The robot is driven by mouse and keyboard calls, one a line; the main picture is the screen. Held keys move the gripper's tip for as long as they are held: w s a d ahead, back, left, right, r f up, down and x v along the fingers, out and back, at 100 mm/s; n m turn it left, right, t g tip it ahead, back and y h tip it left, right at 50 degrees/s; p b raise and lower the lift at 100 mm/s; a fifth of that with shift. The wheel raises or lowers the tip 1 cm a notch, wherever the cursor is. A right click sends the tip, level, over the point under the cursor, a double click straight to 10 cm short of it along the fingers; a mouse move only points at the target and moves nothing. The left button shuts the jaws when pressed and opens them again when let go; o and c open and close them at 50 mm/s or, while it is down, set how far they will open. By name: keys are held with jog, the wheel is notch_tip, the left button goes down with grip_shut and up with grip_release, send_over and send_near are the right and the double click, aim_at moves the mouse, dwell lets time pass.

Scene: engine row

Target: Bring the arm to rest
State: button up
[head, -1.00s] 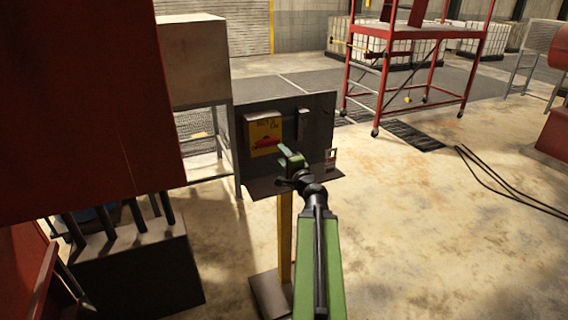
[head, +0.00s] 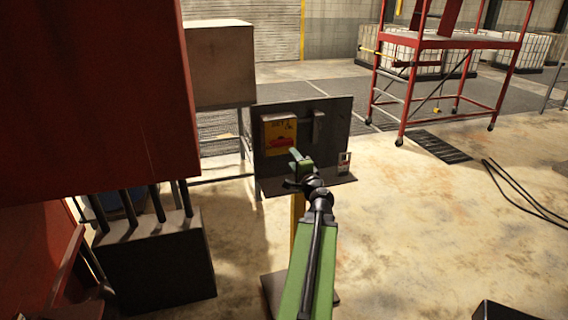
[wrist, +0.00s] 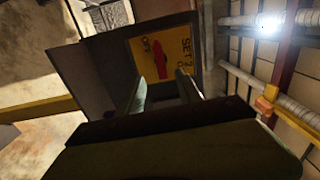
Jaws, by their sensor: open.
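My gripper (head: 297,162) is at the end of my green arm, in front of a dark panel (head: 330,136) on a yellow post. Its two fingers show in the wrist view (wrist: 163,90), apart with nothing held between them. On the panel is a yellow box (head: 280,128) marked "SET 2" with a red handle (head: 281,141). The wrist view shows the yellow face (wrist: 177,58) and the red handle (wrist: 160,56) beyond the fingertips, with no clear contact. The head view does not show the gap between gripper and box.
A large red housing (head: 85,95) fills the left, with a dark block (head: 155,265) below it. A pale cabinet (head: 219,66) stands behind the panel. A red wheeled frame (head: 448,42) stands at the back right. Black cables (head: 520,185) lie on the right floor, which is otherwise mostly clear.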

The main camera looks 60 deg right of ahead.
jog(key=w+a+f+n+t+y, duration=0.15)
jog(key=w+a+n+y, duration=0.25)
jog(key=w+a, duration=0.4)
jog(key=w+a+f+n+y, duration=0.3)
jog(key=w+a+n, duration=0.1)
jog(key=w+a, duration=0.4)
jog(key=w+a+f+n+g+y, duration=0.1)
jog(key=w+a+f+n+y, duration=0.3)
jog(key=a, duration=0.5)
jog(key=w+a+f+n+g+y, duration=0.25)
jog(key=w+a, duration=0.25)
jog(key=a, duration=0.5)
jog(key=a+f+n+g+y, duration=0.1)
jog(key=a+f+n+g, duration=0.3)
jog(key=a, duration=0.6)
jog(key=a+f+n+g+y, duration=0.1)
jog(key=a+f+n+g, duration=0.3)
jog(key=a, duration=0.6)
jog(key=s+a+f+n+g+h, duration=0.3)
jog(key=s+a, duration=0.5)
jog(key=a, duration=0.4)
jog(key=shift+a+f+n, duration=0.15)
jog(key=shift+f+n, duration=0.3)
jog(key=shift+f, duration=0.5)
jog(key=shift+h, duration=0.25)
jog(key=shift+c, duration=0.6)
